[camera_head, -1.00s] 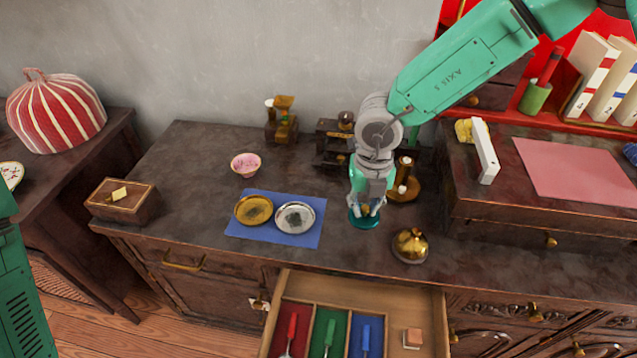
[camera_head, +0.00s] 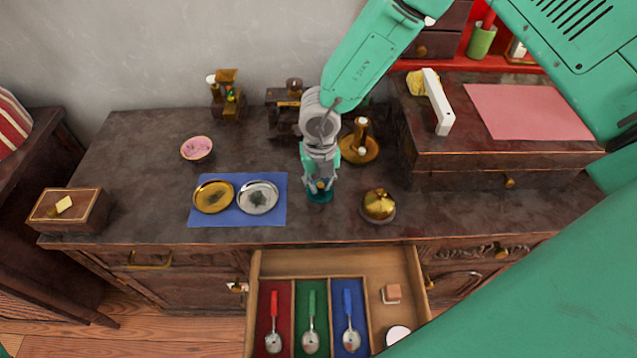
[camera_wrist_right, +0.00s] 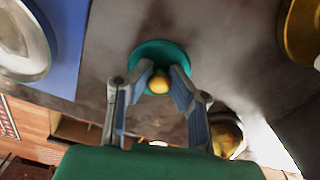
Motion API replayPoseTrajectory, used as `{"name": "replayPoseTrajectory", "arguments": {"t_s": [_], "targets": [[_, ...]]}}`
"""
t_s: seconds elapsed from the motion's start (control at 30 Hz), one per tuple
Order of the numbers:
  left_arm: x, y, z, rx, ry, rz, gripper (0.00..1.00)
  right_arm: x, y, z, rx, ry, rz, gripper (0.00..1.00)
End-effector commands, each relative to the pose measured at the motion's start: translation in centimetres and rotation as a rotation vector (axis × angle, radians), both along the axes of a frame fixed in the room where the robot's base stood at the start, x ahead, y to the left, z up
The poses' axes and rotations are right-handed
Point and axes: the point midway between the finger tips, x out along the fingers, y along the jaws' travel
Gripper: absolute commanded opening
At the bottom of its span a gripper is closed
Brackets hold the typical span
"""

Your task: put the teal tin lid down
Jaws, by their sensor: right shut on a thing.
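The teal tin lid (camera_head: 319,197) is a round disc with a golden knob, at the middle of the dark counter (camera_head: 140,150). My right gripper (camera_head: 320,184) comes down from above and is shut on the knob. In the right wrist view the two fingers (camera_wrist_right: 155,84) flank the yellow knob, and the teal disc (camera_wrist_right: 160,52) lies flat beyond them. The lid is at or very close to the counter top; I cannot tell whether it touches. My left gripper is not in view.
A blue mat (camera_head: 237,220) with a gold dish (camera_head: 213,197) and a silver dish (camera_head: 258,197) lies left of the lid. A brass dome (camera_head: 379,205) stands to its right, a candle holder (camera_head: 360,147) behind. An open drawer (camera_head: 340,262) with spoons juts out in front.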

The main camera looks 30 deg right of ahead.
Motion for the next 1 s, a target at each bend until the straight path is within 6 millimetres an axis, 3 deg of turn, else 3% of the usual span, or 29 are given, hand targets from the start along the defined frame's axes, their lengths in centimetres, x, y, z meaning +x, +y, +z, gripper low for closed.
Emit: {"name": "replayPoseTrajectory", "arguments": {"t_s": [0.27, 0.3, 0.33, 0.73, 1.0], "targets": [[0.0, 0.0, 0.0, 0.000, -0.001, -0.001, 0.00, 0.0, 0.1, -0.1, 0.000, -0.002, -0.001, 0.00], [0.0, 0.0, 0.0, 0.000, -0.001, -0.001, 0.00, 0.0, 0.1, -0.1, 0.000, -0.002, -0.001, 0.25], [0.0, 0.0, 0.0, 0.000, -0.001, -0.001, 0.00, 0.0, 0.1, -0.1, -0.001, -0.002, -0.001, 0.35], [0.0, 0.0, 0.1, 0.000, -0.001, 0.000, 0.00, 0.1, 0.1, 0.5, 0.000, -0.003, -0.001, 0.35], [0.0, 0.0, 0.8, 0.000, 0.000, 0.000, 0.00, 0.1, 0.2, 5.5, 0.003, -0.005, -0.002, 0.35]]}}
